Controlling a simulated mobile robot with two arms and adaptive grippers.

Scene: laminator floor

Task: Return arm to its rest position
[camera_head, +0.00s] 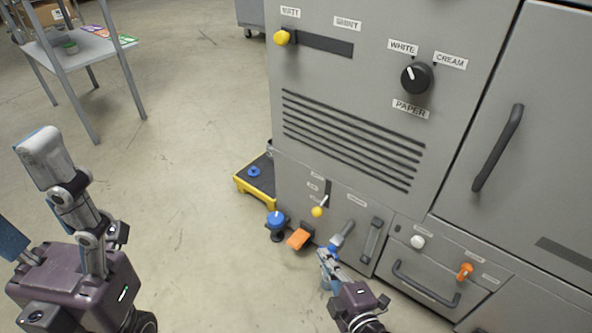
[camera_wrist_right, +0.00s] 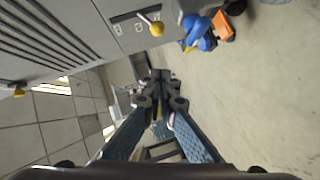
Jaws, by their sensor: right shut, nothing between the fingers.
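My right gripper (camera_head: 326,262) is low in front of the grey machine (camera_head: 345,100), near its lower panel. Its fingers are together with nothing between them, and the wrist view shows the shut fingertips (camera_wrist_right: 160,85) pointing away from the camera. My left gripper (camera_head: 22,188) is at the left edge of the head view, over bare floor. Its fingers are spread apart and nothing shows between them; part of it is cut off by the frame.
A blue knob (camera_head: 276,220), an orange pedal (camera_head: 299,238) and a yellow-tipped lever (camera_head: 318,211) are close to my right gripper. A door handle (camera_head: 498,148) and a drawer handle (camera_head: 425,284) stick out. A yellow-edged platform (camera_head: 256,187) lies beside the machine. The floor between my arms is clear.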

